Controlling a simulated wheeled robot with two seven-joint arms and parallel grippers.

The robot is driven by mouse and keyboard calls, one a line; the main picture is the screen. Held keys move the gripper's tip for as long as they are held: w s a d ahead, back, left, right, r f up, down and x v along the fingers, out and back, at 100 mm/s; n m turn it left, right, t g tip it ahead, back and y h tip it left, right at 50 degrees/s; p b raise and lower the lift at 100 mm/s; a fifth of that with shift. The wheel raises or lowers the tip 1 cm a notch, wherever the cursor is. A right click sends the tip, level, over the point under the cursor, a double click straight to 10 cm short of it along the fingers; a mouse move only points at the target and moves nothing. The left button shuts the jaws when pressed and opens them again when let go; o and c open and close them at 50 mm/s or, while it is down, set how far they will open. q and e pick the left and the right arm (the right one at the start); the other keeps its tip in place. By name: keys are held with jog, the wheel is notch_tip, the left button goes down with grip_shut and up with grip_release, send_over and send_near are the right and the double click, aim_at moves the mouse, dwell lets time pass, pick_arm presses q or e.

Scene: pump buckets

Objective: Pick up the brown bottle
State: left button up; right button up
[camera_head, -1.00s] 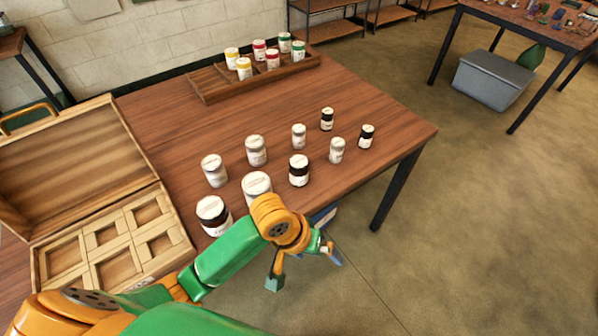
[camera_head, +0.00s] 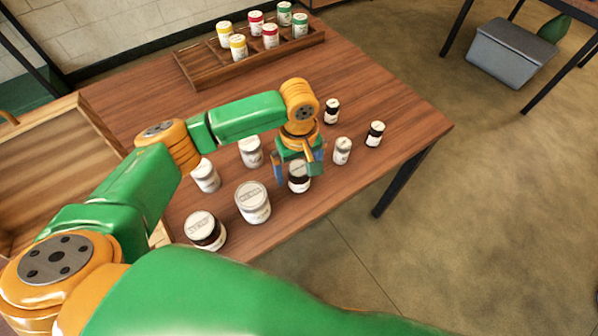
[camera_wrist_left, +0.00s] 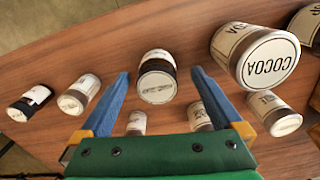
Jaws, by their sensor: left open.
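Several dark brown bottles with white labels and lids stand on the wooden table. One brown bottle (camera_head: 299,184) is at my left gripper (camera_head: 298,168), which reaches down over it, open, and partly hides it. In the left wrist view, this brown bottle (camera_wrist_left: 157,70) stands upright ahead of the two blue fingers, roughly between their tips, not gripped. Other brown bottles stand at the front left (camera_head: 206,238), at the back (camera_head: 332,116) and at the right (camera_head: 375,134). My right gripper is not in view.
Pale jars (camera_head: 253,205) stand close to the left of the bottle, and another pale jar (camera_head: 343,151) is to its right. A wooden rack (camera_head: 190,70) with coloured jars is at the back. An open wooden case (camera_head: 45,160) lies at the left. The table's right edge is clear.

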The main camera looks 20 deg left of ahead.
pick_arm(q)
jog(key=shift+w+a+f, duration=0.1)
jog(key=shift+w+f, duration=0.05)
jog(key=shift+f, duration=0.35)
jog(key=shift+w+f, duration=0.15)
jog(key=shift+f, duration=0.35)
jog(key=shift+w+f, duration=0.1)
jog(key=shift+w, duration=0.15)
jog(key=shift+s, duration=0.2)
jog(key=c, duration=1.2)
jog(key=shift+w, duration=0.15)
grip_shut()
